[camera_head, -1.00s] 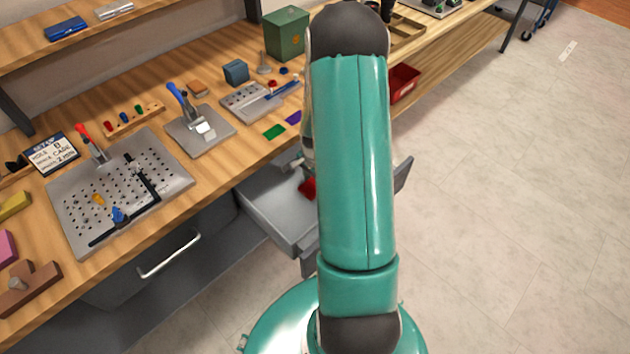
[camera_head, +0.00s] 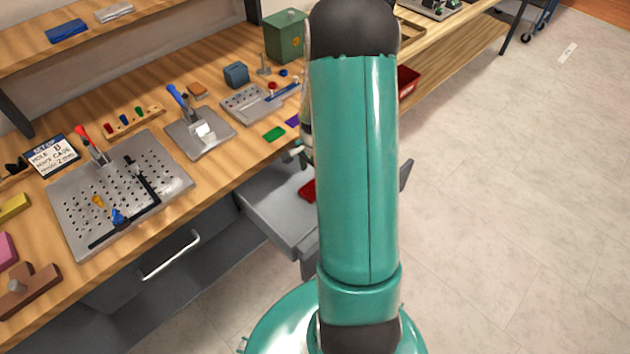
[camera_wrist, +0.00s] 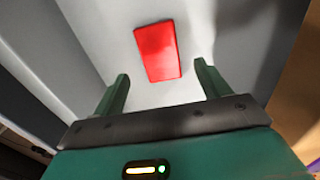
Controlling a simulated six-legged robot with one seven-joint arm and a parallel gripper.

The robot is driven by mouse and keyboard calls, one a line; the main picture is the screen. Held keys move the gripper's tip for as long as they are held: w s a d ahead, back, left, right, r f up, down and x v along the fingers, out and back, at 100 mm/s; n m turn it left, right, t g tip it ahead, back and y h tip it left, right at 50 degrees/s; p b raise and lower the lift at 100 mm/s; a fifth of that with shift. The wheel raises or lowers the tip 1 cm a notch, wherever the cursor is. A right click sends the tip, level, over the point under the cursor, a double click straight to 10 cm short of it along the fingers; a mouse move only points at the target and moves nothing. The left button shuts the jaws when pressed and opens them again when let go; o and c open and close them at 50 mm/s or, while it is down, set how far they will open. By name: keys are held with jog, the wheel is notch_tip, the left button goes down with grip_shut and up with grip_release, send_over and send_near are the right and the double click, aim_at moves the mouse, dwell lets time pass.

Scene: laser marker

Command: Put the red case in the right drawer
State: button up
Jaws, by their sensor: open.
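The red case (camera_wrist: 158,51) lies flat on the grey floor of the open right drawer (camera_head: 272,215). In the head view only a small part of the red case (camera_head: 308,190) shows beside my arm. In the wrist view my gripper (camera_wrist: 160,83) is open, with its two green fingers apart and nothing between them. The case is ahead of the fingertips, apart from them. In the head view my arm hides most of my gripper and the right part of the drawer.
The left drawer (camera_head: 170,254) is shut under the wooden bench (camera_head: 225,150). On the bench are a perforated plate (camera_head: 120,190), a clamp plate (camera_head: 200,135), a green box (camera_head: 285,36) and a sign (camera_head: 53,156). A red bin (camera_head: 407,80) is beyond my arm.

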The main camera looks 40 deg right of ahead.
jog(key=a+r+n+t, duration=0.1)
jog(key=a+r+n, duration=0.2)
jog(key=a+r, duration=0.35)
jog(key=a+r+n+t+h, duration=0.1)
jog(key=a+r+n, duration=0.15)
jog(key=r, duration=0.65)
jog(key=a+r+n, duration=0.3)
jog(key=a+r, duration=0.2)
jog(key=r, duration=0.3)
jog(key=s+a+r+n+t, duration=0.1)
jog(key=s+a+r+n, duration=0.3)
jog(key=s+a, duration=0.1)
jog(key=s+a+r+n+t+y, duration=0.1)
jog(key=s+a+r+n, duration=0.3)
jog(key=a, duration=0.4)
jog(key=shift+s+r+n+t, duration=0.35)
jog(key=shift+s+n+t, duration=0.35)
jog(key=shift+s, duration=0.55)
jog(key=shift+d, duration=0.1)
